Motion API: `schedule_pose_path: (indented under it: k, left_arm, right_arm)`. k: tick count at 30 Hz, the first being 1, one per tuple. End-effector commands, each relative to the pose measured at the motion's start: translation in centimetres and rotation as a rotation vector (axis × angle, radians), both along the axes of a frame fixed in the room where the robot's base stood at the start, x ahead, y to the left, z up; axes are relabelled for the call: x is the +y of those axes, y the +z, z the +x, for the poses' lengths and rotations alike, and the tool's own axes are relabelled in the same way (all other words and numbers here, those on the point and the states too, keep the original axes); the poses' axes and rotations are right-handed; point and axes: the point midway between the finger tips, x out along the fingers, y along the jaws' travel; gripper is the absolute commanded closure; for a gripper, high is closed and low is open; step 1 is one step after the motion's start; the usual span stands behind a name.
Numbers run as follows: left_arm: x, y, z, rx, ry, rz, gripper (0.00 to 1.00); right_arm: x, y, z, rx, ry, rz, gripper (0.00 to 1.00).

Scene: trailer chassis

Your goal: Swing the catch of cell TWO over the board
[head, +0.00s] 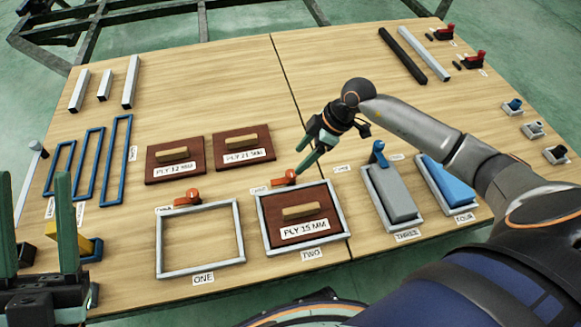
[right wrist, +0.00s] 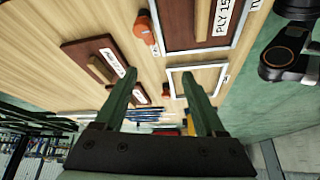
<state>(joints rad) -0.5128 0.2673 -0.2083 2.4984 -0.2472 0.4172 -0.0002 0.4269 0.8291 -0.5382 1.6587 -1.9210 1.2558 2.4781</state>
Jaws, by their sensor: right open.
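Cell TWO (head: 342,235) is a grey metal frame holding a dark red board (head: 320,218) with a wooden handle, marked PLY 15 MM. Its orange-red catch (head: 284,179) lies at the frame's far edge, turned along that edge and clear of the board. In the right wrist view the catch (right wrist: 147,28) is beside the frame. My right gripper (head: 303,160) is open and empty, its green fingertips just above and behind the catch; it also shows in the right wrist view (right wrist: 161,85). My left gripper (head: 37,212) is open and empty at the left edge.
Empty cell ONE (head: 241,239) with its red catch (head: 187,198) is to the left. Cells THREE (head: 420,218) and FOUR (head: 471,210) hold grey and blue blocks at right. Boards PLY 12 MM (head: 158,175) and PLY 21 MM (head: 220,158) lie behind. The table's middle back is clear.

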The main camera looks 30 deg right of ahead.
Motion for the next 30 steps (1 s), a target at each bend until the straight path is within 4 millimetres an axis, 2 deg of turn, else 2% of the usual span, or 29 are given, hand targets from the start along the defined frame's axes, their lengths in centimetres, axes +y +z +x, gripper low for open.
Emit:
schedule_pose_path:
  k: [1, 3, 7, 11, 16, 21, 27, 30]
  left_arm:
    - [0.0, 0.1, -0.1, -0.003, 0.0, 0.0, 0.5]
    - [0.0, 0.1, -0.1, -0.005, -0.001, 0.0, 0.5]
    - [0.0, -0.1, -0.1, -0.007, -0.002, 0.001, 0.5]
    - [-0.1, -0.6, -0.3, -0.019, -0.007, 0.0, 0.5]
    - [-0.1, -1.3, -0.8, -0.044, -0.026, -0.011, 0.5]
    - [-0.3, -2.8, -0.7, -0.032, -0.043, -0.02, 0.5]
    - [-0.5, -4.1, -0.6, -0.015, -0.062, -0.038, 0.5]
    - [-0.6, -4.4, -0.6, -0.007, -0.069, -0.042, 0.5]
  right_arm:
    - [-1.4, 0.0, 0.5, 0.012, -0.045, -0.037, 0.28]
    - [-2.7, -0.1, 0.8, 0.027, -0.094, -0.07, 0.28]
    - [-3.5, -0.5, 1.1, 0.038, -0.129, -0.093, 0.28]
    - [-3.0, -2.0, 1.5, 0.038, -0.13, -0.091, 0.28]
    - [-1.9, -5.3, 2.2, 0.038, -0.129, -0.089, 0.28]
    - [-0.9, -8.5, 3.1, 0.036, -0.127, -0.089, 0.28]
    - [0.0, -10.9, 3.7, 0.036, -0.126, -0.091, 0.28]
    - [0.2, -11.5, 3.9, 0.035, -0.127, -0.09, 0.28]
